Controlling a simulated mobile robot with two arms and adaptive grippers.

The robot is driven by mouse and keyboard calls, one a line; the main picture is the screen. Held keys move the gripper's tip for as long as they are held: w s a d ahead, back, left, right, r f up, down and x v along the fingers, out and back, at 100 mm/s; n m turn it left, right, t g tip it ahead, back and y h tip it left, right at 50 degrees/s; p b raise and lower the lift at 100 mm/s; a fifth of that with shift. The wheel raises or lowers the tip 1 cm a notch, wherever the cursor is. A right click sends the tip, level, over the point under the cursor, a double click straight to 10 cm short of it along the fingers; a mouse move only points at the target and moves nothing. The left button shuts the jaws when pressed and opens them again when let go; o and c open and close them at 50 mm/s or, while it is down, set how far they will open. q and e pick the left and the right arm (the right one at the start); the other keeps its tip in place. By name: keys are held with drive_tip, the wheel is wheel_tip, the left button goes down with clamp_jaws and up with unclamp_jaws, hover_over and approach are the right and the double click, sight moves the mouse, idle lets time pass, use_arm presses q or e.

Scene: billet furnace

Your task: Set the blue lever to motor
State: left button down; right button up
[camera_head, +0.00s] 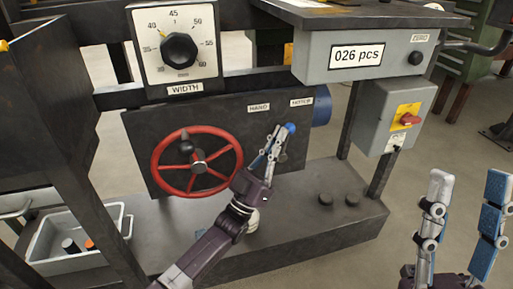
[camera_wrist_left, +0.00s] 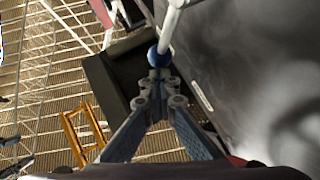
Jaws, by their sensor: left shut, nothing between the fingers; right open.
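The blue lever's ball knob (camera_head: 291,128) is on the front of the dark machine panel, below the HAND label (camera_head: 259,107) and MOTOR label (camera_head: 301,102), sideways nearer to MOTOR. My left gripper (camera_head: 277,131) is shut and empty, its tips at the knob's left side. In the left wrist view the blue knob (camera_wrist_left: 157,57) and its pale rod (camera_wrist_left: 172,25) show just beyond the shut fingertips (camera_wrist_left: 159,74); whether they touch I cannot tell. The fingers hide part of the lever in the head view. My right gripper (camera_head: 468,178) is open and empty at the lower right.
A red handwheel (camera_head: 197,161) stands left of my left gripper. Above are the WIDTH dial (camera_head: 180,50) and the counter box (camera_head: 355,55). A grey switch box (camera_head: 396,115) with a red knob is to the right. A grey bin (camera_head: 78,255) sits lower left.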

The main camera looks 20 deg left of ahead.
drive_tip(key=w+f+g+h+p, duration=0.2)
drive_tip(key=w+f+g, duration=0.4)
drive_tip(key=f, duration=0.3)
drive_tip(key=w+f+g+h+p, duration=0.25)
drive_tip(key=w+f+g, duration=0.35)
drive_tip(key=f, duration=0.4)
use_arm(q)
drive_tip(key=shift+w+d+r+m+g+h+p, duration=0.1)
drive_tip(key=shift+w+d+m+g+h+p, duration=0.1)
drive_tip(key=shift+w+d+m+g+p, duration=0.4)
drive_tip(key=shift+w+d+m+g+h+p, duration=0.15)
drive_tip(key=shift+d+m+g+p, duration=0.25)
drive_tip(key=shift+m+g+p, duration=0.6)
drive_tip(key=shift+w+d+r+m+g+h+p, duration=0.1)
drive_tip(key=shift+w+d+m+g+h+p, duration=0.35)
drive_tip(key=shift+g, duration=0.55)
use_arm(e)
drive_tip(key=s+d+f+g+h, duration=0.1)
drive_tip(key=s+d+f+g, duration=0.2)
drive_tip(key=s+f+g, duration=0.3)
drive_tip(key=s+d+f+m+g+h, duration=0.1)
drive_tip(key=s+d+f+g+h, duration=0.1)
drive_tip(key=s+f+g, duration=0.4)
drive_tip(key=shift+s+d+f+g, duration=0.3)
drive_tip(key=shift+s+d+f, duration=0.25)
drive_tip(key=shift+s+f, duration=2.4)
use_arm(q)
drive_tip(key=shift+s, duration=0.15)
use_arm(e)
drive_tip(key=shift+w+f, duration=0.55)
